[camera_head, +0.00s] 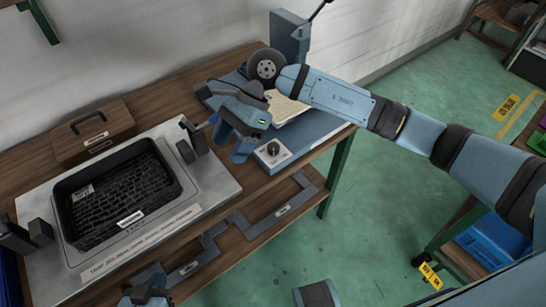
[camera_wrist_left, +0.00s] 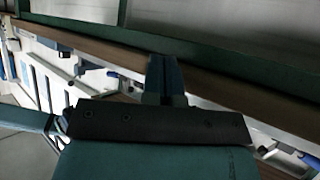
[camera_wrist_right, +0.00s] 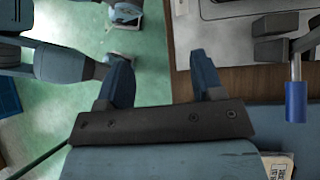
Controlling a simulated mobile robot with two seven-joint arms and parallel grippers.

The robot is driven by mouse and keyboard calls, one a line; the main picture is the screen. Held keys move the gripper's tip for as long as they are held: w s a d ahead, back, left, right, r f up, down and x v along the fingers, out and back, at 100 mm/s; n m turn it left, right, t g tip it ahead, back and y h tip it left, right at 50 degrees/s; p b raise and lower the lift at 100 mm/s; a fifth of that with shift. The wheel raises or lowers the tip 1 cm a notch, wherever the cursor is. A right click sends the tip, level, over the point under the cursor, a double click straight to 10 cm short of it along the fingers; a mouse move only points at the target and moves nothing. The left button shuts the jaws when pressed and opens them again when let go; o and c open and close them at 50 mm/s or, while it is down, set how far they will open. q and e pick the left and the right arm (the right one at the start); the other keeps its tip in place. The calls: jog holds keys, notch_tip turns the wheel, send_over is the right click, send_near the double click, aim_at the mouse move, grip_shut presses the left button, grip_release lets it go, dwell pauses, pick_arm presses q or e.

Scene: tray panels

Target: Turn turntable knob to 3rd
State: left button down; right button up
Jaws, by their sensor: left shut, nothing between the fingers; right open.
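The turntable knob (camera_head: 273,149) is a small black dial on a white plate (camera_head: 281,160) at the front corner of the blue turntable base (camera_head: 315,135). My right gripper (camera_head: 232,142) is open and empty, pointing down just left of the knob and apart from it. In the right wrist view its two blue fingers (camera_wrist_right: 161,85) stand wide apart, and I cannot make out the knob there. My left gripper (camera_head: 148,280) is low at the bottom edge of the head view. In the left wrist view its fingers (camera_wrist_left: 165,80) are shut with nothing between them. The dial's setting is too small to read.
A black tray (camera_head: 178,192) sits in a grey fixture with clamps left of the turntable. A clamp's blue handle (camera_wrist_right: 296,102) shows in the right wrist view. A brown box (camera_head: 118,121) stands behind the tray. A blue post (camera_head: 290,35) rises behind the turntable.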

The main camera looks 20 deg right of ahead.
jog(key=w+d+f+n+t+h+b, duration=0.1)
jog(key=w+d+n+t+h+b, duration=0.1)
jog(key=w+d+h, duration=0.4)
jog(key=t+h+b, duration=0.1)
jog(key=t+h, duration=0.1)
send_near(273, 146)
jog(key=f, duration=0.3)
jog(key=f+b, duration=0.1)
jog(key=f, duration=0.5)
jog(key=shift+d+f, duration=0.25)
jog(key=shift+f, duration=0.05)
pick_arm(q)
jog(key=f, duration=0.2)
jog(key=shift+w+d+f, duration=0.2)
jog(key=shift+d+f, duration=0.1)
pick_arm(e)
jog(key=c, duration=0.9)
